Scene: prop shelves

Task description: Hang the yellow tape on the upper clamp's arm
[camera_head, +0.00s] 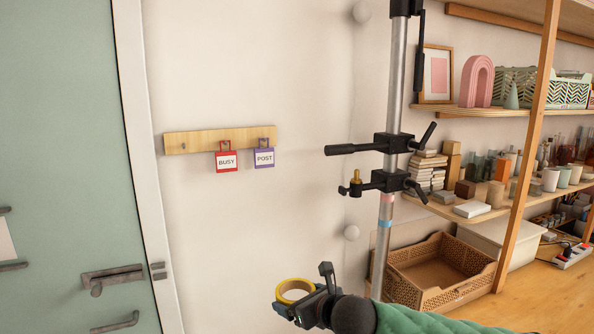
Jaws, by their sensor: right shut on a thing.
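The yellow tape (296,290) is a roll at the bottom centre, its open ring facing mostly upward. My right gripper (302,300) is shut on the tape's rim. The upper clamp (393,143) is black and fixed on the grey vertical pole (396,80); its arm (350,148) points left and is bare. The lower clamp (385,181) sits just below it on the pole, with a short arm to the left that carries a small brass piece. The tape is well below both clamps and to their left. My left gripper is not in view.
A wooden wall board (200,141) holds a red BUSY tag (227,160) and a purple POST tag (264,157). A shelf unit (532,130) with many props and a wicker basket (440,262) stands right of the pole. The space left of the pole is clear.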

